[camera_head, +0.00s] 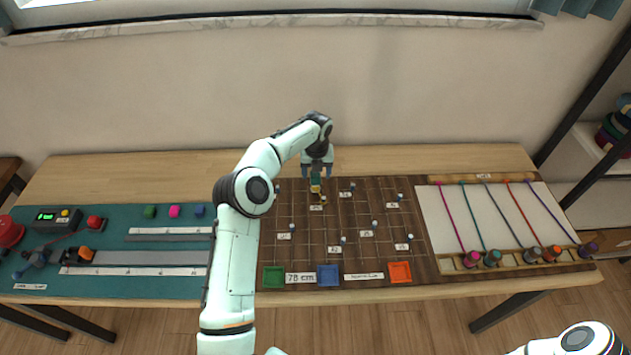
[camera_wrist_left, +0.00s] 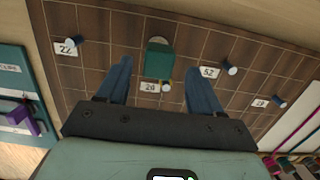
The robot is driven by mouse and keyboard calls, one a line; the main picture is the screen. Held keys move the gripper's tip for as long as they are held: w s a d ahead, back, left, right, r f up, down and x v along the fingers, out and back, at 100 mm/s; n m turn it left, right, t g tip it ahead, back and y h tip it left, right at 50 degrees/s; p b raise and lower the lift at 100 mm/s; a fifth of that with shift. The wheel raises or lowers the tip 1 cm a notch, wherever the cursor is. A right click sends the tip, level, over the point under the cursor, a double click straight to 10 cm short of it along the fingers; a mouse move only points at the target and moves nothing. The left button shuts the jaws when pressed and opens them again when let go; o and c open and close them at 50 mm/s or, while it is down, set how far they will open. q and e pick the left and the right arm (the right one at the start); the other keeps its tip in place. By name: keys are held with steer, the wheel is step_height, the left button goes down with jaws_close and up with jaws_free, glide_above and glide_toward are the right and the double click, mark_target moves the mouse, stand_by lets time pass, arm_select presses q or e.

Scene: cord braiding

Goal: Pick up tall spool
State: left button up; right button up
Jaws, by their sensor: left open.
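A dark green tall spool (camera_head: 316,179) stands on the brown gridded board (camera_head: 275,215), near the board's back edge. It also shows in the left wrist view (camera_wrist_left: 159,62), with a pale rounded top. My left gripper (camera_head: 317,170) is open above the back of the board, its two blue-grey fingers on either side of the spool. In the left wrist view my gripper (camera_wrist_left: 160,70) has the spool between its fingertips, with a gap on both sides. Whether the fingers reach low around it is hard to tell. My right gripper is out of view.
Small pegs with number cards, such as a peg (camera_wrist_left: 228,67) right of the gripper, stand around the spool. Green (camera_head: 273,277), blue (camera_head: 328,275) and orange (camera_head: 400,272) trays line the front. A teal mat (camera_head: 110,245) lies left; a white panel (camera_head: 500,220) with stretched cords lies right.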

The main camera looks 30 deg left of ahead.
arm_select(q)
steer(key=f, duration=0.5)
steer(key=shift+w+a, duration=0.4)
steer(key=c, duration=1.1)
steer(key=shift+r, duration=0.1)
step_height(320, 180, up, 10)
